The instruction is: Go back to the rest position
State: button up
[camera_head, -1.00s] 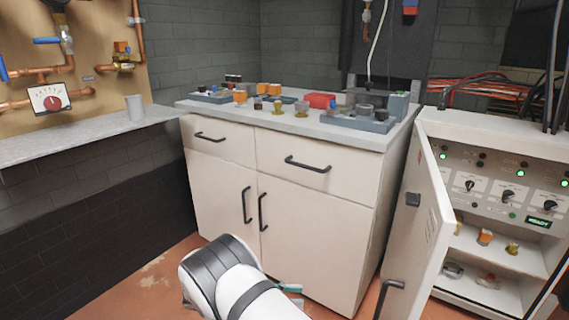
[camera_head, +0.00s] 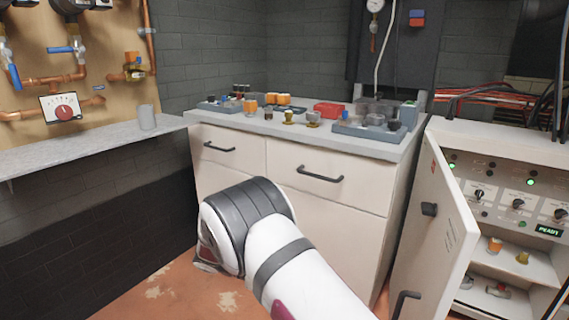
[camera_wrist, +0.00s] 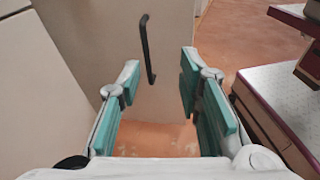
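My gripper (camera_wrist: 158,88) shows in the wrist view with its two teal-padded fingers spread apart and nothing between them. Beyond the fingers are a pale cabinet front with a dark vertical handle (camera_wrist: 147,50) and the orange floor. In the head view my white and black arm rises in front of the white cabinet (camera_head: 335,220). The gripper itself is hidden behind or below the arm there.
The cabinet's grey top (camera_head: 300,128) carries several small parts, trays and a red box (camera_head: 328,110). An open control box door (camera_head: 440,235) stands at right. A grey shelf (camera_head: 90,145) with a cup (camera_head: 147,117) is at left. Orange floor (camera_head: 165,295) is clear at lower left.

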jog(key=s+d+r+m+g+y, duration=0.1)
jog(key=s+d+r+m+y, duration=0.45)
jog(key=r, duration=0.55)
jog(key=s+d+r+m+g+y, duration=0.1)
jog(key=s+d+r+m+y, duration=0.25)
jog(key=s+d+r, duration=0.5)
jog(key=s+m+t+y, duration=0.5)
jog(key=s+m+y, duration=0.15)
jog(key=s, duration=1.45)
notch_tip(320, 180, up, 34)
jog(key=t+p, duration=0.4)
jog(key=p, duration=2.8)
jog(key=shift+d+r, duration=0.15)
jog(key=shift+r, duration=0.05)
jog(key=shift+n, duration=0.25)
